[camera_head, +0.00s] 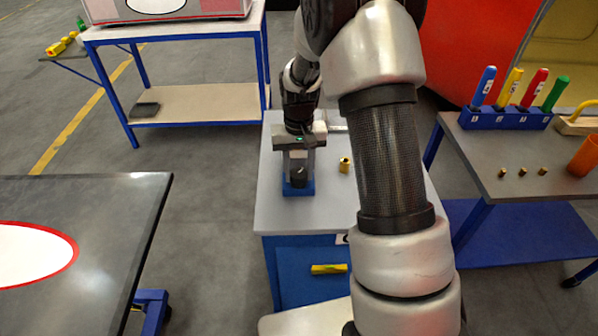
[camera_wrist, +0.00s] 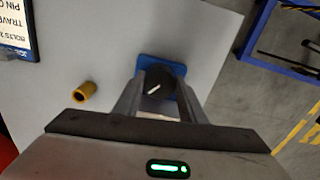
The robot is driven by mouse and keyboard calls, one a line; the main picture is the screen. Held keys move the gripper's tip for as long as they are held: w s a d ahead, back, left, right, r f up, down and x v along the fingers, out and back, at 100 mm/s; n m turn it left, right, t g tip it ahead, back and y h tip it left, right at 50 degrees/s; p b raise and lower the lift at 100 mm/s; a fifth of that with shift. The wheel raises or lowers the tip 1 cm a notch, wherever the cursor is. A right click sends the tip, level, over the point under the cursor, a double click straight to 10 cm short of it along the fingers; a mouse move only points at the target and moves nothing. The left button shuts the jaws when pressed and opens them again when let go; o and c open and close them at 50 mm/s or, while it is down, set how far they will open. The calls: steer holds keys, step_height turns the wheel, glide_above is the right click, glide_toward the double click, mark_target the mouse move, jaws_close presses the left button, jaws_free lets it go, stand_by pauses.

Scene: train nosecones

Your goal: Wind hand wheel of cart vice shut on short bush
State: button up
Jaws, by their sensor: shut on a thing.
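The black hand wheel (camera_wrist: 155,84) with a white mark sits on a blue base (camera_wrist: 179,70) on the cart top. My gripper (camera_wrist: 160,80) reaches down over it, with one finger on each side, shut on it. In the head view my gripper (camera_head: 298,168) stands above the blue base (camera_head: 298,190), its fingers around the dark wheel (camera_head: 298,178). A brass bush (camera_head: 345,164) stands on the cart top to the right of the wheel, apart from it; it also shows in the wrist view (camera_wrist: 84,91). The vice jaws cannot be made out.
The grey cart top (camera_head: 275,222) is mostly clear. The right bench (camera_head: 490,188) holds small brass pieces (camera_head: 522,172), a blue rack (camera_head: 505,119) of coloured-handled tools and an orange cup (camera_head: 585,155). A dark table (camera_head: 120,215) stands at left. A printed card (camera_wrist: 17,28) lies on the cart.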

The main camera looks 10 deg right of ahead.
mark_target(298, 173)
steer(key=m, duration=0.6)
steer(key=shift+w+a, duration=0.1)
steer(key=m+p, duration=0.1)
steer(key=m, duration=0.5)
steer(key=shift+m, duration=0.3)
stand_by(0.3)
steer(key=o, duration=1.1)
steer(key=shift+c, duration=0.2)
steer(key=shift+r, duration=0.1)
step_height(298, 173, up, 17)
steer(key=p, duration=0.1)
steer(key=shift+r, duration=0.15)
